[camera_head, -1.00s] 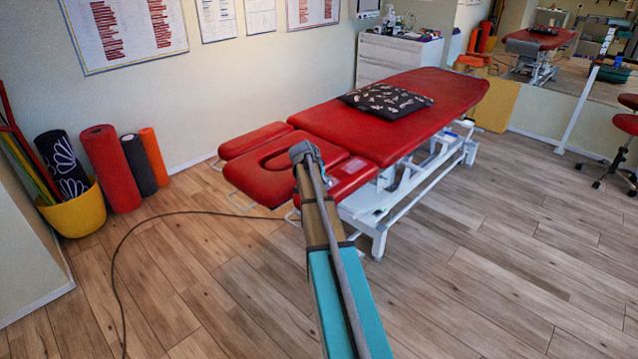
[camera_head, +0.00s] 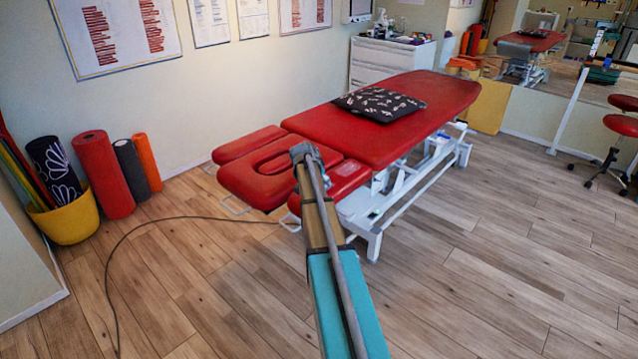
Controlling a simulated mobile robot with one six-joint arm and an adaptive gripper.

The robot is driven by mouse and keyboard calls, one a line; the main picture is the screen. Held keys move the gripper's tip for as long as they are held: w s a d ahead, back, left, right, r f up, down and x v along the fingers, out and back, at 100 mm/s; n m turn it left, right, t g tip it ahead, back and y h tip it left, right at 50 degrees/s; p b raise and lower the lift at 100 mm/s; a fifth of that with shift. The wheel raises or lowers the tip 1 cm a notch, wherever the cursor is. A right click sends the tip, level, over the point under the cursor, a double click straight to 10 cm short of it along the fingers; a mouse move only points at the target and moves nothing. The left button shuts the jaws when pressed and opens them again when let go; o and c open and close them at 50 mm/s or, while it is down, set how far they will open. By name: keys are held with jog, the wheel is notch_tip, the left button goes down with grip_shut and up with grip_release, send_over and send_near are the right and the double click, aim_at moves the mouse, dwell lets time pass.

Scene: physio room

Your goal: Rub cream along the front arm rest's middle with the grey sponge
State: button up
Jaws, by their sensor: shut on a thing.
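The front arm rest (camera_head: 347,177) is the red pad on the near right side of the red treatment table (camera_head: 413,103). My gripper (camera_head: 304,152) shows small and grey at the far end of my arm, over the head end of the table and just left of the arm rest in the picture. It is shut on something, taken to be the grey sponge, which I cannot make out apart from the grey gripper. Whether it touches the pad cannot be told. My arm hides part of the pad. No cream shows clearly on the arm rest.
The face pad (camera_head: 262,177) and the far arm rest (camera_head: 249,144) lie left of my gripper. A black patterned cushion (camera_head: 378,104) lies on the table. A cable (camera_head: 150,228) crosses the floor. Rolls stand by a yellow bucket (camera_head: 72,220).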

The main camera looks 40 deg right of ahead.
aim_at(350, 168)
jog(key=shift+d, duration=0.65)
jog(key=shift+w, duration=0.1)
jog(key=shift+w+d, duration=0.15)
jog(key=shift+d, duration=0.75)
jog(key=shift+w+d, duration=0.15)
jog(key=shift+d, duration=0.7)
jog(key=shift+w+d, duration=0.15)
jog(key=shift+d, duration=0.7)
jog(key=shift+w+d, duration=0.15)
jog(key=shift+d, duration=0.7)
jog(key=shift+w+d, duration=0.15)
jog(key=shift+d, duration=0.75)
jog(key=shift+w+d, duration=0.15)
jog(key=shift+d, duration=0.7)
jog(key=shift+w+d, duration=0.15)
jog(key=shift+d, duration=0.7)
jog(key=shift+w+d, duration=0.15)
jog(key=shift+d, duration=0.7)
